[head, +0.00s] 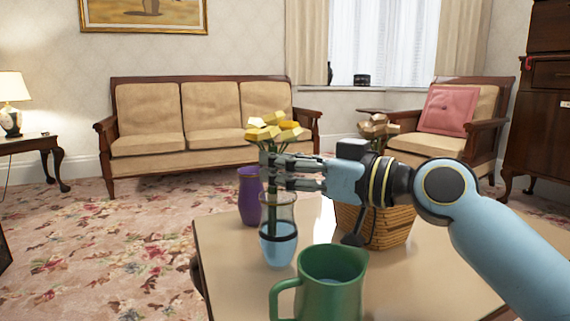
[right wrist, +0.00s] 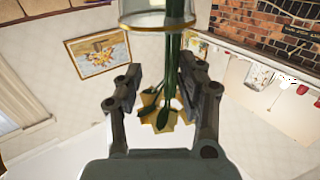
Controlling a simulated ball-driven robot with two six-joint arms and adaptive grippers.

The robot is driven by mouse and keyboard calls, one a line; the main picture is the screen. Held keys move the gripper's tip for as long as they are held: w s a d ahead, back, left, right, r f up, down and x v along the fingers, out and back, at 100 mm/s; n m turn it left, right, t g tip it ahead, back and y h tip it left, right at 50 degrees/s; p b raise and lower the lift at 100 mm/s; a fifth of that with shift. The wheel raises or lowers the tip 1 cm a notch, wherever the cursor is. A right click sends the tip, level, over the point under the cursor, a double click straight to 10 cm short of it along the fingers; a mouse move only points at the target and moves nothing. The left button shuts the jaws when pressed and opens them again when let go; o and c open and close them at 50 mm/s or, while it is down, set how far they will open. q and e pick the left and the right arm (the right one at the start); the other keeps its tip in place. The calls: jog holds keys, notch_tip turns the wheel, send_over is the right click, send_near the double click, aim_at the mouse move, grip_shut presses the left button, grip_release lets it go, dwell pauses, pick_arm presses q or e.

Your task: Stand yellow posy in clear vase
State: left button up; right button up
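The yellow posy (head: 272,128) is upright, its green stems (head: 273,215) reaching down inside the clear vase (head: 279,247), which stands on the table with blue liquid in it. My right gripper (head: 275,172) is level just above the vase rim, around the stems. In the right wrist view the fingers (right wrist: 162,75) are spread, with the stems between them, closer to the right-hand finger, and gaps show. The vase rim (right wrist: 155,22) is at the top of that view and the yellow blooms (right wrist: 160,118) are below. My left gripper is not in view.
A green jug (head: 335,287) stands in front of the vase on the table (head: 225,260). A purple vase (head: 250,197) is close behind, left. A wicker basket (head: 390,226) is to the right, under my right arm. The table's left front is clear.

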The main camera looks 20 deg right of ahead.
jog(key=shift+s+d, duration=0.1)
jog(key=v, duration=0.7)
jog(key=shift+s, duration=0.1)
jog(key=shift+d, duration=0.1)
dwell(1.0)
